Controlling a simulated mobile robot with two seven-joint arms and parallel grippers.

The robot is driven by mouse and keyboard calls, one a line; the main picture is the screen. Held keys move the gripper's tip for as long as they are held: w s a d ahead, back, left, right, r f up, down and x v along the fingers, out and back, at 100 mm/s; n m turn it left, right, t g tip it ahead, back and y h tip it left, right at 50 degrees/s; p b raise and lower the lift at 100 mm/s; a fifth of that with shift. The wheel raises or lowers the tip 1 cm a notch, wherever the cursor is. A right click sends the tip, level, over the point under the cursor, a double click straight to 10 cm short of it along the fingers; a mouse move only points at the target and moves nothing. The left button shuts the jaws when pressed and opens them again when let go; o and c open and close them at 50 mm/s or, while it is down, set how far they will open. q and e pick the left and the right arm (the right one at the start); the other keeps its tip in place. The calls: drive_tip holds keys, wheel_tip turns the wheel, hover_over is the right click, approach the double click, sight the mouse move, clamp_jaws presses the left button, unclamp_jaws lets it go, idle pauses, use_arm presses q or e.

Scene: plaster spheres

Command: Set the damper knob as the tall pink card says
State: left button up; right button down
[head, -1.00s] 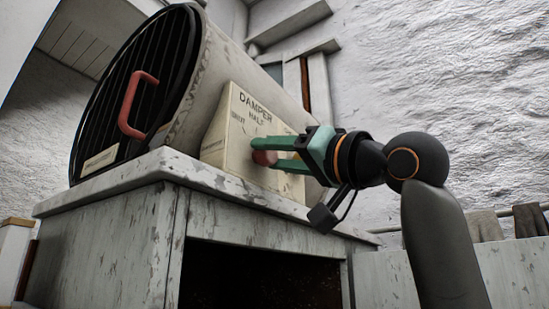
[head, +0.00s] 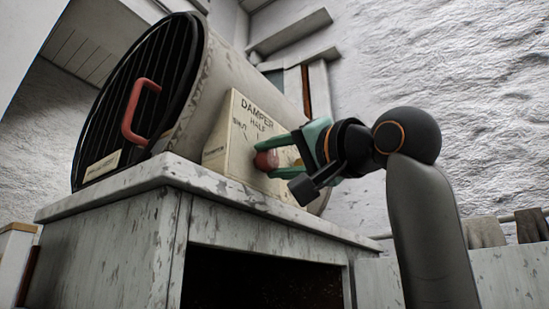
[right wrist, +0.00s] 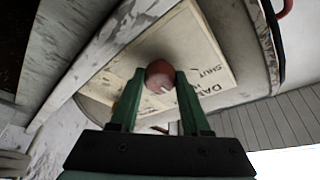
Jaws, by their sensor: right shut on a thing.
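The damper knob (head: 265,160) is a round red knob on a cream plate (head: 240,140) lettered DAMPER, HALF and SHUT. The plate stands against the side of a drum-shaped kiln. My right gripper (head: 275,155) has its green fingers closed on the knob, one on each side. In the right wrist view the knob (right wrist: 160,76) sits between the two fingertips, with a pale mark on its lower part. The fingers hide part of the plate's right side, so any lettering there is covered. The tall pink card is not in view. My left gripper is not in view.
The kiln (head: 225,65) has a dark ribbed front with a red handle (head: 138,112). It rests on a worn white stand (head: 120,245) with a dark opening below. Rough white wall and shelves are behind. Space right of the plate is taken by my right arm.

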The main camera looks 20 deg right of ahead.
drive_tip(key=shift+d+r, duration=0.1)
drive_tip(key=shift+r, duration=0.05)
drive_tip(key=shift+c, duration=1.8)
unclamp_jaws()
drive_tip(key=shift+s+d+f+b, duration=0.15)
drive_tip(key=shift+s+f+b, duration=0.25)
drive_tip(key=shift+s, duration=0.1)
drive_tip(key=b+v, duration=0.4)
drive_tip(key=v, duration=0.7)
drive_tip(key=shift+s, duration=0.25)
drive_tip(key=shift+r, duration=0.1)
